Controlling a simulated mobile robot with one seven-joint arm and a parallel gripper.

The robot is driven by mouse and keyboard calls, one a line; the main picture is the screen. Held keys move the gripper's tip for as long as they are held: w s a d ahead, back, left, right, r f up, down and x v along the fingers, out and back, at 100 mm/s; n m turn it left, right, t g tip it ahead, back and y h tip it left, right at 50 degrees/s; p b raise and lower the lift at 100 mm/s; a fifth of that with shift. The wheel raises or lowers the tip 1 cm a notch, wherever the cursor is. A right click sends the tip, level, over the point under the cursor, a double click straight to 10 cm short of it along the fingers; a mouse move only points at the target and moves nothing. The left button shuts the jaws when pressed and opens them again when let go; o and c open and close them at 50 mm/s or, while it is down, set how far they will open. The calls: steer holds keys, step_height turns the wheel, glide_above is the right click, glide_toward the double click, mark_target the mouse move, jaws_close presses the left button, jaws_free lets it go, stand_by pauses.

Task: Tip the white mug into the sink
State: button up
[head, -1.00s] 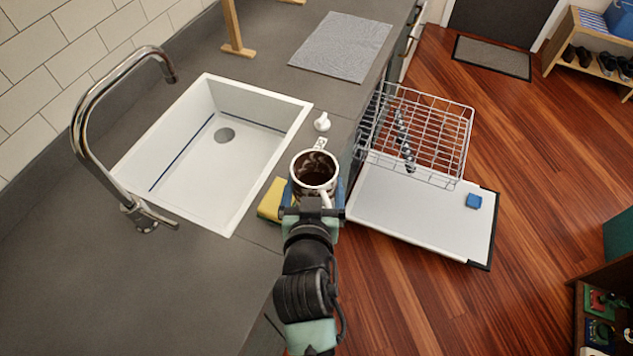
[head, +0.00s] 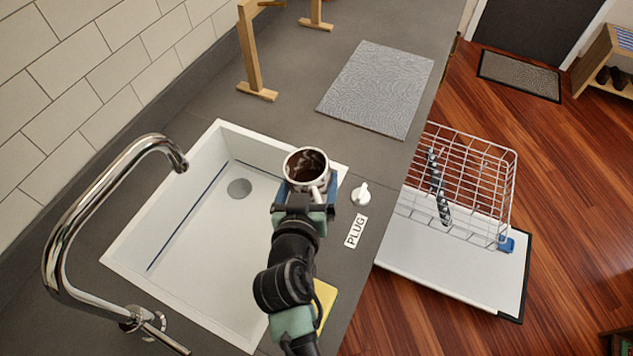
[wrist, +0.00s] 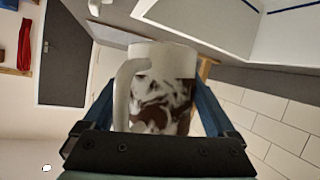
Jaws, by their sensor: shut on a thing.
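My gripper (head: 308,187) is shut on the white mug (head: 292,163), with a blue finger on either side of it. The mug is about upright and its mouth faces up, showing a dark brown inside. It is over the right side of the white sink (head: 205,245), near the far right corner. Its handle points back toward my gripper. In the wrist view the mug (wrist: 140,55) sits between the fingers, its wall white with brown patches. The sink also shows in the wrist view (wrist: 215,25). The sink floor looks empty, with a round drain and a blue line.
A chrome faucet (head: 95,210) arches over the sink's left side. A white knob (head: 361,194) and a PLUG label (head: 356,231) are right of the sink. A yellow sponge (head: 325,300) is partly behind my arm. A grey mat (head: 380,88) and wooden stand (head: 251,60) are farther back.

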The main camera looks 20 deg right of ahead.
steer(key=shift+w+a+f+n+h+b, duration=0.15)
steer(key=shift+w+a+n+h+b, duration=0.1)
steer(key=shift+a+n, duration=0.15)
steer(key=shift+w+a+f+n+h+b, duration=0.1)
steer(key=shift+w+a+n+h+b, duration=0.15)
steer(key=shift+a, duration=0.25)
steer(key=a+f+n+h+b, duration=0.1)
steer(key=n, duration=0.1)
steer(key=w+a+f+n+h+b, duration=0.1)
steer(key=f+b, duration=0.1)
steer(key=shift+a+n+g, duration=0.25)
steer(key=shift+n+g, duration=0.05)
steer(key=shift+n, duration=0.05)
steer(key=shift+w+a+f+n+h+b, duration=0.15)
steer(key=shift+f+n+h+b, duration=0.15)
steer(key=shift+n+b, duration=0.25)
steer(key=shift+a+f+n+h+b, duration=0.2)
steer(key=shift+n+h+b, duration=0.1)
steer(key=shift+n+b, duration=0.2)
